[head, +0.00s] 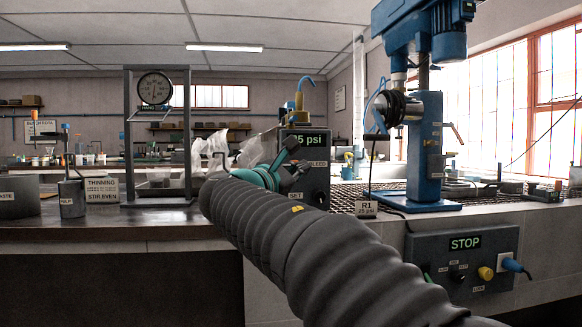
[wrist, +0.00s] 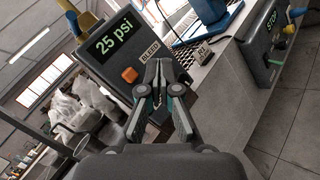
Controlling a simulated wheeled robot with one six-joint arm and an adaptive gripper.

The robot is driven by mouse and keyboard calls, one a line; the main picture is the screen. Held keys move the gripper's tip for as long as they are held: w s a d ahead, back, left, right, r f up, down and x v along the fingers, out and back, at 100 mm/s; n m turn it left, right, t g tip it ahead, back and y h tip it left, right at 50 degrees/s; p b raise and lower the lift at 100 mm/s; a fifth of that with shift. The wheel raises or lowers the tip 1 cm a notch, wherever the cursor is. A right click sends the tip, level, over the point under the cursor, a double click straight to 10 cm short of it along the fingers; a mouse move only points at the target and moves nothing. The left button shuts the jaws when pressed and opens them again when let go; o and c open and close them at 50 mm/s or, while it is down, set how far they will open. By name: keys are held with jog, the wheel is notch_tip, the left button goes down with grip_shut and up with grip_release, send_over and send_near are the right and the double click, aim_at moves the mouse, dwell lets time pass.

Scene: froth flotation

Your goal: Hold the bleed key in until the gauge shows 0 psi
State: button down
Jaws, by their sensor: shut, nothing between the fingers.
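The gauge box (wrist: 98,62) is a dark grey unit with a green display (wrist: 114,37) reading 25 psi in the wrist view. In the head view the box (head: 318,172) is partly hidden by my arm, and its display ends in "5 psi". The orange bleed key (wrist: 129,75) sits on the box face beside the BLEED label (wrist: 150,51). My gripper (wrist: 159,64) is shut and empty, its tips in front of the box face, just right of the key in the wrist view. I cannot tell whether the tips touch the face; they do not cover the key.
A blue flotation machine (head: 424,150) stands right of the box on a grated bench. A STOP control panel (head: 463,262) is on the bench front. A dial scale frame (head: 128,140), a cup (head: 71,199) and a THINNING sign (head: 102,190) stand at left. An R1 25 psi tag (head: 367,209) is near my arm.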

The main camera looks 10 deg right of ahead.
jog(key=shift+d, duration=0.35)
jog(key=w+p, duration=0.4)
jog(key=w, duration=0.4)
jog(key=shift+w, duration=0.4)
jog(key=shift+w, duration=0.1)
dwell(1.3)
jog(key=shift+w, duration=0.35)
